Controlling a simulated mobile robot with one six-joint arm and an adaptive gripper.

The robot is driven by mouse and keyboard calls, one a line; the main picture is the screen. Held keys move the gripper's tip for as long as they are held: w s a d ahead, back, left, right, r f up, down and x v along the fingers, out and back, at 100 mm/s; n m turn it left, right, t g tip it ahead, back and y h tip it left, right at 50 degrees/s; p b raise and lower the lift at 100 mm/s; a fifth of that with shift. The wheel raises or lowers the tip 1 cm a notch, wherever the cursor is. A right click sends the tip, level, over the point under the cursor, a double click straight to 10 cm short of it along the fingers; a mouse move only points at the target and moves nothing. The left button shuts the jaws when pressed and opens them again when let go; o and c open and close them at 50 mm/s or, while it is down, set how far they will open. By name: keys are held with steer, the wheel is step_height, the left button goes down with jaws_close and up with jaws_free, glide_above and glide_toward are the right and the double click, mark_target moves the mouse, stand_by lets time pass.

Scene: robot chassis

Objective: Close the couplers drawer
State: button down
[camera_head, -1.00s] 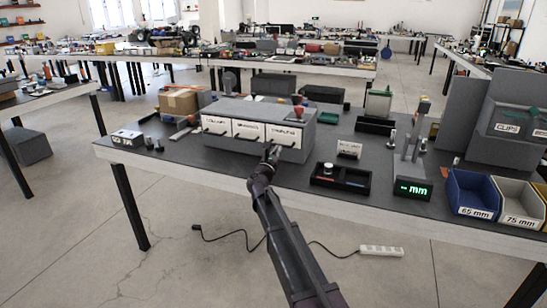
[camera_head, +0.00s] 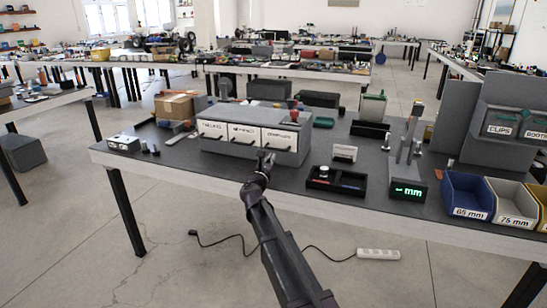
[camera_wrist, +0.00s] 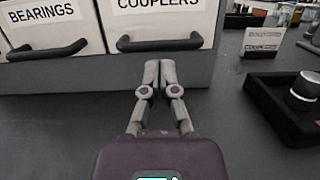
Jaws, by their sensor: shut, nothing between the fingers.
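The couplers drawer (camera_wrist: 165,20) is the rightmost front of the grey drawer cabinet (camera_head: 302,128). It has a white face, a printed label and a black bar handle (camera_wrist: 160,43). It also shows in the head view (camera_head: 281,138). In the head view my gripper (camera_head: 266,158) is in front of the couplers drawer.
A black tray (camera_wrist: 262,95) with a round metal part stands to the right. A white label card (camera_head: 344,153) stands behind it. Blue (camera_head: 467,193) and cream bins are at the far right. The bench top in front of the cabinet is clear.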

steer(key=b+v, duration=0.2)
steer(key=v, duration=0.9)
steer(key=shift+s, duration=0.15)
steer(key=shift+f, duration=0.1)
